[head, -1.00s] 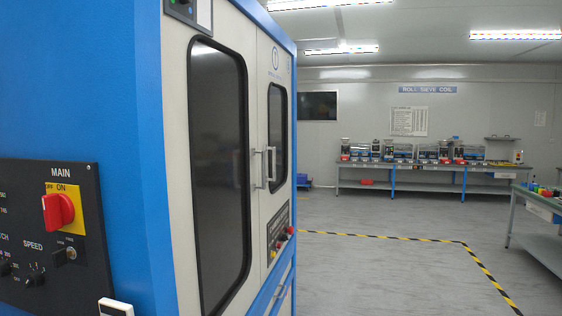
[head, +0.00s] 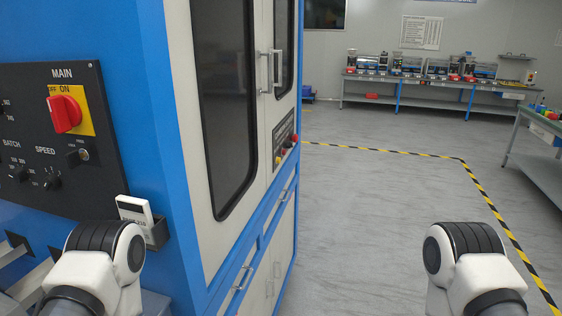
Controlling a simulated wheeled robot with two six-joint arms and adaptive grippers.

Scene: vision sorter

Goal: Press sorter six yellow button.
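A large blue and white machine (head: 184,150) stands close on the left, seen at a slant. On its far door side is a small dark panel (head: 285,131) with several buttons. A red button (head: 294,138) shows there, with a smaller yellowish one (head: 279,158) nearer to me. They are small and steeply angled, so their exact colours and labels are hard to read. No sorter number is readable on the machine. White links of my two arms show at the bottom left and bottom right. Neither gripper is in view.
A black control panel (head: 45,140) with a red MAIN switch (head: 64,113) and a white remote (head: 135,213) in a holder are on the near side. Grey floor (head: 380,220) with striped tape is clear to the right. Workbenches (head: 430,86) stand at the back and right (head: 540,165).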

